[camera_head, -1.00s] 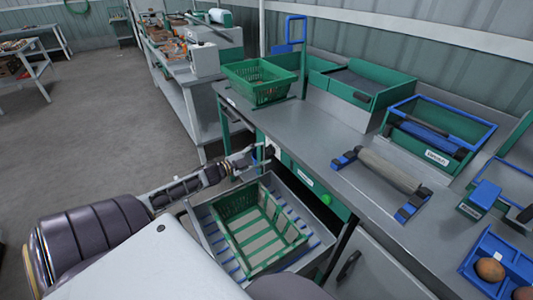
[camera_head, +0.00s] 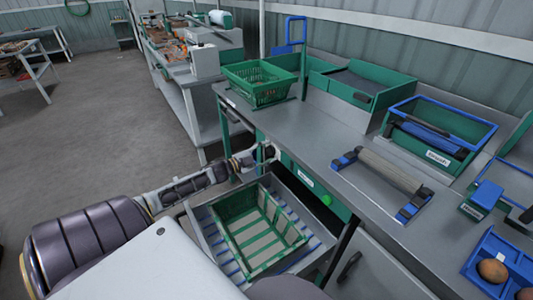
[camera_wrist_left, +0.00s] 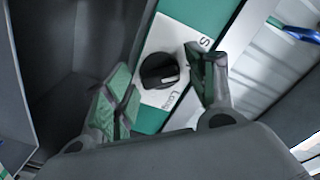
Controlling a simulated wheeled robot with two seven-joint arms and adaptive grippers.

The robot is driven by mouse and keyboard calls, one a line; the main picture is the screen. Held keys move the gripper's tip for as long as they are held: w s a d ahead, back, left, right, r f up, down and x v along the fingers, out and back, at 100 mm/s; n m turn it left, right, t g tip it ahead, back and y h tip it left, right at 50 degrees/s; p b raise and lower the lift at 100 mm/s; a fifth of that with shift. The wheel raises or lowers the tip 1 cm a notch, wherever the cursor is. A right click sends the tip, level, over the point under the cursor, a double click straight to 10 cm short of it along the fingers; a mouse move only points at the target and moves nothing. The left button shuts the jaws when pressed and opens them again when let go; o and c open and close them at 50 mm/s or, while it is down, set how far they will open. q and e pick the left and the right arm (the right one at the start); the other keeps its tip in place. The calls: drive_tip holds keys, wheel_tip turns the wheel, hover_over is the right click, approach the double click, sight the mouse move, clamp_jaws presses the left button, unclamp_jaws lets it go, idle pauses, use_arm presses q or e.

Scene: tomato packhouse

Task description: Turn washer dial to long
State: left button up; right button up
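The washer dial (camera_wrist_left: 160,70) is a round black knob on a white plate in a green panel. In the left wrist view the word "Long" is printed beside its lower right and a letter "S" shows at the upper right. A lighter ridge crosses the knob, but I cannot tell its exact setting. My left gripper (camera_wrist_left: 157,66) is open, with one green-padded finger on each side of the dial and visible gaps to it. In the head view the left gripper (camera_head: 257,157) is at the bench's front panel and the dial is not discernible. My right gripper is not in view.
An open drawer (camera_head: 318,262) holding a green crate (camera_head: 236,244) lies below my left gripper. The bench top (camera_head: 300,125) is above it, with a green basket (camera_head: 258,98) and a grey roller (camera_head: 390,171). A green button (camera_head: 326,199) is on the front panel.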

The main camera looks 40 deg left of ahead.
use_arm(q)
drive_tip(key=c, duration=0.8)
drive_tip(key=shift+c, duration=0.2)
drive_tip(key=shift+m, duration=0.4)
drive_tip(key=shift+m+p, duration=0.6)
drive_tip(key=shift+m, duration=0.1)
drive_tip(key=shift+m+p, duration=0.35)
drive_tip(key=shift+m, duration=0.75)
drive_tip(key=m, duration=0.2)
drive_tip(key=shift+m, duration=0.3)
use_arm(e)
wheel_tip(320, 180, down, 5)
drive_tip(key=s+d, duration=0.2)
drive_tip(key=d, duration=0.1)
use_arm(q)
drive_tip(key=m, duration=0.2)
drive_tip(key=shift+f+m, duration=0.1)
drive_tip(key=shift+m, duration=0.7)
drive_tip(key=m+b, duration=0.1)
drive_tip(key=m, duration=0.1)
drive_tip(key=shift+m, duration=0.3)
drive_tip(key=shift+m+b, duration=0.55)
drive_tip(key=shift+m, duration=0.95)
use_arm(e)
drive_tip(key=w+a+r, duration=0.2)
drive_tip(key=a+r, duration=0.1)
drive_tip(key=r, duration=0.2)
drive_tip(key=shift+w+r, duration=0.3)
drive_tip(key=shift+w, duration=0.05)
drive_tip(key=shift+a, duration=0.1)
